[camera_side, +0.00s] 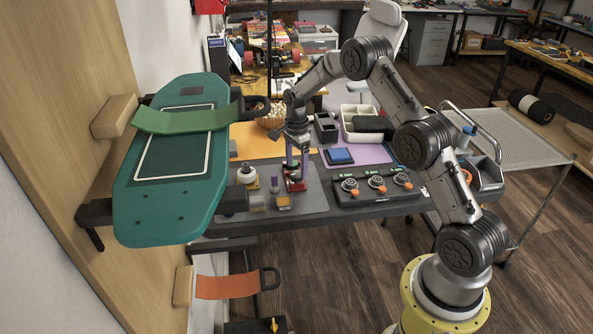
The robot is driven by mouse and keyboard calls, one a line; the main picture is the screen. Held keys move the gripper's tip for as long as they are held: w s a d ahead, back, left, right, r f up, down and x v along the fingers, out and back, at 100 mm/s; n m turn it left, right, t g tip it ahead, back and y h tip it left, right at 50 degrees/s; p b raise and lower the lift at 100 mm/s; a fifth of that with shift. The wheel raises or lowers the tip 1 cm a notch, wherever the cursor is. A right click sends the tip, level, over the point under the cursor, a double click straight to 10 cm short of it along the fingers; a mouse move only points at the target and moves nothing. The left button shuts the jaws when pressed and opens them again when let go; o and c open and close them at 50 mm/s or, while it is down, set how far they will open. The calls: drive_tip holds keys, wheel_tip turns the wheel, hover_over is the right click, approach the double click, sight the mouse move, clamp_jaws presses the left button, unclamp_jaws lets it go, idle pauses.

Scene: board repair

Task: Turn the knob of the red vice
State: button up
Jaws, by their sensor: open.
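The red vice (295,184) is small and stands on the grey mat in the middle of the workbench. My gripper (296,168) points down directly over it, with its two fingers open on either side of the vice's upper part. A green part shows between the fingers; I cannot tell whether it is the vice's knob or something held in the vice. The fingers hide part of the vice. I cannot tell whether they touch it.
A green skateboard deck (175,215) hangs at the left. A black panel with orange knobs (345,199) lies right of the vice. Small blocks (257,203) and a white round piece (247,172) stand left of it. A blue item (340,156) and trays (362,136) lie behind.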

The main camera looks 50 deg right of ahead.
drive_tip(key=shift+f, duration=1.2)
clamp_jaws()
